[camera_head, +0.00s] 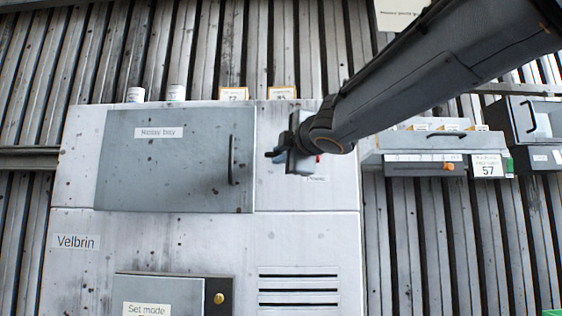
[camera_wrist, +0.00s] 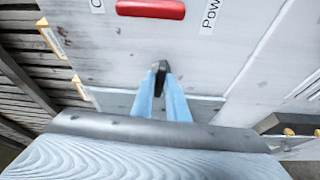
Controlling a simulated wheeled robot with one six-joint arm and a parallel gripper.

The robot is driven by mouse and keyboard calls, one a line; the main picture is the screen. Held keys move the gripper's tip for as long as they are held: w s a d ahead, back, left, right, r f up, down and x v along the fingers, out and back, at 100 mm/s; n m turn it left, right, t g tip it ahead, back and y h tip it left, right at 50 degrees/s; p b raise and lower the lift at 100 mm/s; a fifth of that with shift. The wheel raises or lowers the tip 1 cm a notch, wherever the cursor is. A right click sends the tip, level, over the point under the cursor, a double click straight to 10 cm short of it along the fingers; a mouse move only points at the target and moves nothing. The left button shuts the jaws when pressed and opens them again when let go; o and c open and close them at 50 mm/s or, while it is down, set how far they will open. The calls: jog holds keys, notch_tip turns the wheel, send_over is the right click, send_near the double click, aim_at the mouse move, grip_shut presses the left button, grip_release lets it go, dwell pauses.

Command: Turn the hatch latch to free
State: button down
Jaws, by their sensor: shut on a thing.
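The hatch is a grey door labelled "Relay bay" (camera_head: 168,165) on the white housing, flush in its frame in the head view. A black bar handle (camera_head: 232,160) stands near its right side. My gripper (camera_head: 278,155) is just right of the door's right edge. In the wrist view the two blue fingers of my gripper (camera_wrist: 162,88) are shut on a small dark piece, apparently the latch (camera_wrist: 160,68). It sits on the pale panel beside a seam. Most of the latch is hidden by the fingers, so its turn angle cannot be told.
A red bar (camera_wrist: 150,9) lies on the panel beyond the fingertips, near a "Pow..." label (camera_wrist: 211,14). Small boxes (camera_head: 234,93) and white jars (camera_head: 135,94) stand on the housing top. A shelf unit (camera_head: 415,162) is at right. A "Set mode" panel (camera_head: 150,308) is below.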

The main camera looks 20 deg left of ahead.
jog(key=shift+f+m+t+b, duration=0.25)
jog(key=shift+m+b, duration=0.65)
jog(key=shift+b, duration=1.45)
jog(key=shift+f+m+t+b, duration=0.1)
jog(key=shift+m+t+b, duration=0.55)
jog(key=shift+b, duration=1.7)
jog(key=m+b, duration=0.1)
jog(key=b, duration=0.3)
jog(key=shift+m, duration=0.35)
jog(key=m+b, duration=0.1)
jog(key=b, duration=0.3)
jog(key=shift+t, duration=0.3)
jog(key=shift+s+a+m+t+h+b, duration=0.1)
jog(key=shift+m+t+h+b, duration=0.75)
jog(key=shift+m+b, duration=2.1)
jog(key=shift+w+a+m+t+h+b, duration=0.15)
jog(key=shift+m+t+h+b, duration=0.7)
jog(key=shift+m+b, duration=2.05)
jog(key=shift+s+a+m+t+h+b, duration=0.15)
jog(key=shift+m+t+h+b, duration=0.65)
jog(key=shift+m+b, duration=2.1)
jog(key=shift+n+h+b, duration=0.4)
jog(key=shift+n+b, duration=0.25)
jog(key=shift+b, duration=0.2)
jog(key=c, duration=1.8)
grip_release()
jog(key=shift+s, duration=0.1)
